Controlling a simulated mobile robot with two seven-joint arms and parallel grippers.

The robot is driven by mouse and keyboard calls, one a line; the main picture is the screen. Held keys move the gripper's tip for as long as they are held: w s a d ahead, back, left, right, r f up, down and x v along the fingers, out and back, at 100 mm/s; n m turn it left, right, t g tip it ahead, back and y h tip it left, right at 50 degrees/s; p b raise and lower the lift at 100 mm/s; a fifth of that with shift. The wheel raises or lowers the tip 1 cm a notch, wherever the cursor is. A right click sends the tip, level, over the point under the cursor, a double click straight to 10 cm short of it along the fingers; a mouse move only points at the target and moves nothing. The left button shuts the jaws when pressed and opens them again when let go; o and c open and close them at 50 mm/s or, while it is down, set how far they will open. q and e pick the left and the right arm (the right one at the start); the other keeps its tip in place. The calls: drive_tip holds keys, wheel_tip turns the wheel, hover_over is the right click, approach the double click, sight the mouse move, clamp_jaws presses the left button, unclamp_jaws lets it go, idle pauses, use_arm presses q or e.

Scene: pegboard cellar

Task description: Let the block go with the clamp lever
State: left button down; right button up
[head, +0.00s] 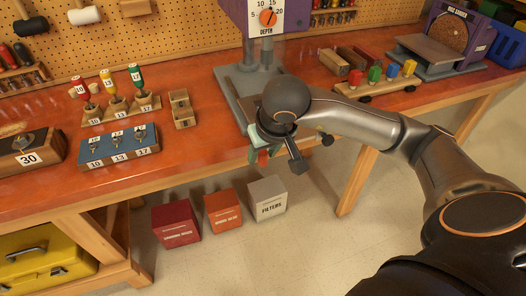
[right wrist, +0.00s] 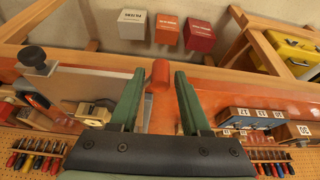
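My right gripper (right wrist: 160,75) is open, with its two green fingers apart. A red cylindrical handle (right wrist: 160,73), likely the clamp lever's grip, shows between the fingertips, with a gap visible on each side. In the head view my right gripper (head: 264,143) hangs at the bench's front edge, before the drill press base (head: 232,92). My wrist hides most of the clamp there. A pale block (right wrist: 95,113) with a dark opening sits on the grey base in the right wrist view; I cannot tell whether it is clamped. My left gripper is not in view.
The drill press head (head: 267,17) with its depth dial stands behind my wrist. A wooden car with colored pegs (head: 376,80) is to the right. A bit rack (head: 120,108) and blue box (head: 119,146) are left. Three boxes (head: 223,211) stand on the floor below.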

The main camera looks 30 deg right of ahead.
clamp_jaws()
drive_tip(key=shift+a+r, duration=0.1)
idle(1.0)
